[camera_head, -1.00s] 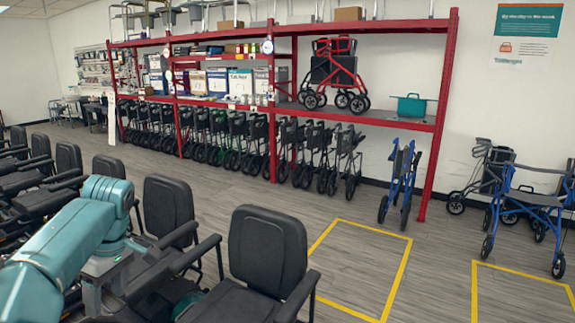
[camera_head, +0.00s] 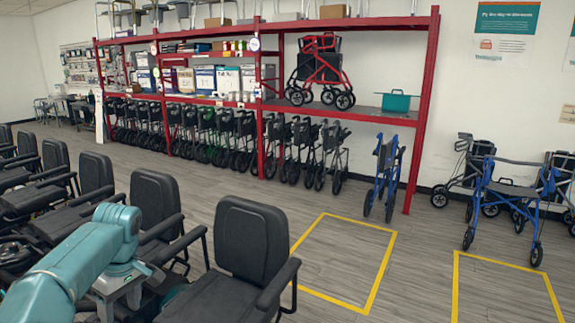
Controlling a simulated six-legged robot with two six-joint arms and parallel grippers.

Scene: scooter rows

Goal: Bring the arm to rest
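My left arm comes in from the lower left as a teal link. It bends at a rounded teal joint, with a grey part below it. No fingertips of my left gripper can be made out. My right arm and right gripper are not in view. The arm shows in front of a row of black scooter seats, and the nearest seat (camera_head: 251,240) stands to its right. I cannot tell whether the arm touches any seat.
A red shelf rack (camera_head: 427,100) spans the back, with folded black rollators beneath. A red rollator (camera_head: 322,72) and a teal basket (camera_head: 396,101) sit on it. Blue rollators (camera_head: 388,170) stand at right. The floor inside the yellow outline (camera_head: 384,262) is clear.

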